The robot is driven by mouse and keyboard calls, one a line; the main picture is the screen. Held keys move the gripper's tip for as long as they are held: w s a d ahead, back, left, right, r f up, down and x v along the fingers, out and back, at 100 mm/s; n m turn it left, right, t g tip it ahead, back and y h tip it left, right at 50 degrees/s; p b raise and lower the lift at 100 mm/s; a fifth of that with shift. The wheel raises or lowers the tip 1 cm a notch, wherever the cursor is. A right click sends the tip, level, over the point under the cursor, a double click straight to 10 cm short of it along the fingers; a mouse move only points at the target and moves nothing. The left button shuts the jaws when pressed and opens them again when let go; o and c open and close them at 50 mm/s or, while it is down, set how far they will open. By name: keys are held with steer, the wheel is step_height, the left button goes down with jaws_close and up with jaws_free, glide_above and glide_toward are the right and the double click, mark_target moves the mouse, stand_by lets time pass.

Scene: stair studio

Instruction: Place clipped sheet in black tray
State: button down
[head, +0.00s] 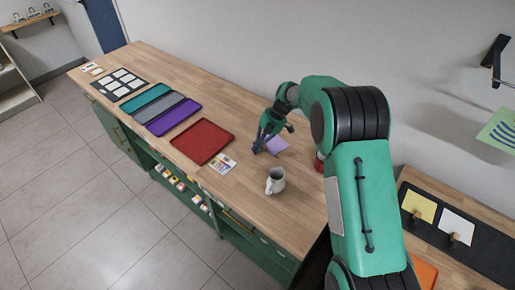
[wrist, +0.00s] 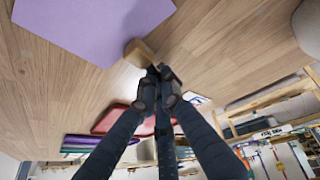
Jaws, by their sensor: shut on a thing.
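A purple sheet (head: 277,145) is at the back of the wooden counter, and it fills the upper left of the wrist view (wrist: 95,25). A small wooden clip (wrist: 137,51) is at its corner. My gripper (head: 258,150) is low over the counter at the sheet's left side. In the wrist view my gripper's fingers (wrist: 158,76) are shut on the clip. Whether the sheet touches the counter is unclear. No plainly black tray shows; a black board (head: 133,94) with several white cards lies at the counter's far left end.
Teal (head: 146,99), grey (head: 166,113), purple (head: 174,117) and red (head: 203,141) trays lie along the counter. A mug (head: 275,181) and a printed card (head: 222,163) are nearer. A dark mat (head: 488,243) at right holds yellow (head: 418,206) and white (head: 457,225) clipped sheets.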

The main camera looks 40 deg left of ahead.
mark_target(270, 150)
steer(key=shift+f, duration=0.15)
steer(key=c, duration=1.9)
jaws_free()
steer(key=shift+p, duration=0.5)
steer(key=p+v, duration=0.1)
steer(key=v, duration=1.3)
steer(key=shift+s+p, duration=0.15)
steer(key=shift+p, duration=0.25)
